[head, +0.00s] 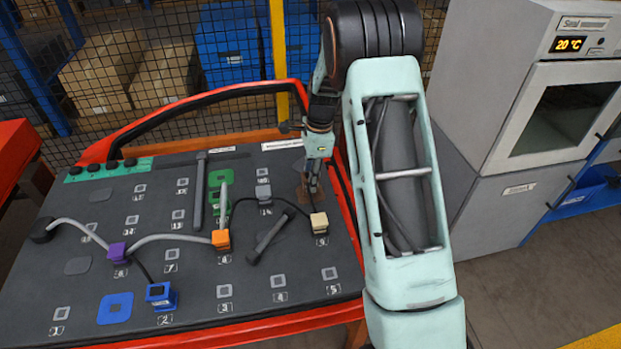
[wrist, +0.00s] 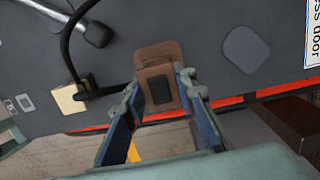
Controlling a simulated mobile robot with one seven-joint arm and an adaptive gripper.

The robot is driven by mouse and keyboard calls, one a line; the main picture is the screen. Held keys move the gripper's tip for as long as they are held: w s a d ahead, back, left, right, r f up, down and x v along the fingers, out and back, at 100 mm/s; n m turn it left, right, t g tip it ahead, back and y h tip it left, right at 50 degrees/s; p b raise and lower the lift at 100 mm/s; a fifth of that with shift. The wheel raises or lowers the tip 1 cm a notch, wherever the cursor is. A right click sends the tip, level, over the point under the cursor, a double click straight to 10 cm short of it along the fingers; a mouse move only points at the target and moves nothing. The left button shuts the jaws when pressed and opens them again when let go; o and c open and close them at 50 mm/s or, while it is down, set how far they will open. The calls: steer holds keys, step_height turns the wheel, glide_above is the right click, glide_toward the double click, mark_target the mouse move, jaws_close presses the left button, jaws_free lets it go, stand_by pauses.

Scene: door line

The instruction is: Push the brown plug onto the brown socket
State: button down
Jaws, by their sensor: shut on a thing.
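My gripper (wrist: 160,88) is shut on the brown plug (wrist: 158,73), a small brown block with a dark rectangle on the face toward the wrist camera. In the head view my gripper (head: 312,188) points down at the board's right side. The brown socket's pad (wrist: 150,54) shows behind the plug in the wrist view; it also shows as a brown patch in the head view (head: 299,191). The plug overlaps the pad in the picture and hides the socket's middle. I cannot tell whether they touch. The fingers hide most of the plug in the head view.
A cream plug (head: 319,222) with a black cable sits just nearer than my gripper. A dark bar-shaped handle (head: 268,240) lies left of it. Orange (head: 221,240), purple (head: 117,252) and blue (head: 160,295) plugs stand farther left. The board's red rim (wrist: 250,97) runs close by.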

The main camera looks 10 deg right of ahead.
steer(key=shift+f, duration=0.25)
steer(key=shift+f+b, duration=0.5)
steer(key=shift+f, duration=0.1)
stand_by(0.4)
steer(key=c, duration=1.5)
jaws_free()
steer(key=r, duration=0.4)
steer(key=d+r, duration=0.1)
steer(key=r, duration=0.7)
steer(key=shift+d, duration=0.15)
